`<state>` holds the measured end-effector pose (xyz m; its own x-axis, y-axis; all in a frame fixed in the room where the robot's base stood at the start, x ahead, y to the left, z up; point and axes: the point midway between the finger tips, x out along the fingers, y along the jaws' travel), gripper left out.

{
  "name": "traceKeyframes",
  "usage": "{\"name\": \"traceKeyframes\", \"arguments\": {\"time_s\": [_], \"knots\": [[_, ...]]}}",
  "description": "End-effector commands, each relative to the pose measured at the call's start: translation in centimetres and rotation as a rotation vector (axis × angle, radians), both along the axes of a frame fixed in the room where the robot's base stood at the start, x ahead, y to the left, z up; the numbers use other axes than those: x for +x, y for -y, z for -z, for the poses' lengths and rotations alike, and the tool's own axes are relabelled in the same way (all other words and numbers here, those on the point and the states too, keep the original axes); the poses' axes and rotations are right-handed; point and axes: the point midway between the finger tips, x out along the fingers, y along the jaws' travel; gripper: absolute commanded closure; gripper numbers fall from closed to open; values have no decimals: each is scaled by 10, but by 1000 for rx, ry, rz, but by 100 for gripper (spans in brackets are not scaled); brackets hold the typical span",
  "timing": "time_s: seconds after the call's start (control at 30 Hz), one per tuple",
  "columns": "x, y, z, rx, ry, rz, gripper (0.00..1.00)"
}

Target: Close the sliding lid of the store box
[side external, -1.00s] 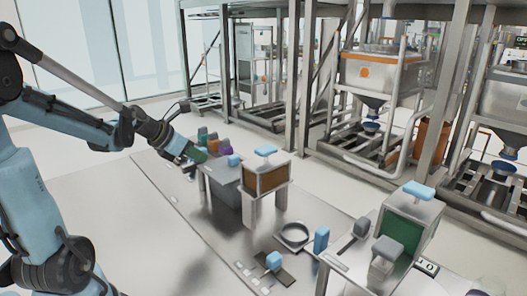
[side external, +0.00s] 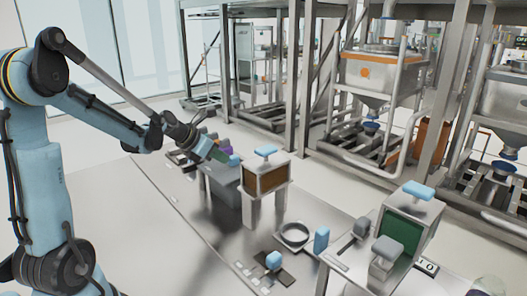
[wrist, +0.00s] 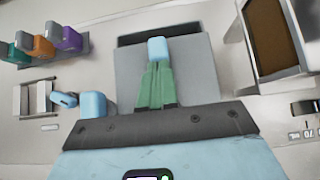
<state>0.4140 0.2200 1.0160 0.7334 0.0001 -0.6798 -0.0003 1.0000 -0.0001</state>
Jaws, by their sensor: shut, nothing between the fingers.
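The store box (side external: 222,185) is a grey box on the bench, with a flat grey lid (wrist: 205,85) seen from above in the wrist view. A blue handle (wrist: 157,48) stands on the lid; it also shows in the side view (side external: 234,160). A dark gap (wrist: 130,40) lies open along the box's far edge in the wrist view. My gripper (wrist: 156,66) has green fingers that are shut together and empty. In the wrist view their tips are right at the near side of the blue handle; I cannot tell whether they touch it. In the side view my gripper (side external: 227,158) is low over the box.
A brown-fronted box (side external: 268,177) stands close on the right. A rack with teal, orange (wrist: 43,46) and purple (wrist: 68,38) blocks lies to the left. Another blue-handled part (wrist: 92,103) is near my gripper. A ring (side external: 294,235) and a green-fronted box (side external: 402,235) stand farther right.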

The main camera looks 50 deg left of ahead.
Motion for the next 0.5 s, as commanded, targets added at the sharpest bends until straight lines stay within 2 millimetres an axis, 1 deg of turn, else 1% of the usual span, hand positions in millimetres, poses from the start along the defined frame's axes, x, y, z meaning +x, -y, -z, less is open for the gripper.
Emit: {"name": "traceKeyframes", "arguments": {"time_s": [0.07,0.3,0.4,0.5], "knots": [[3,0,0,0,0,1,100],[33,0,0,1,0,2,100],[38,0,0,1,0,1,100],[39,0,0,0,1,0,100]]}}
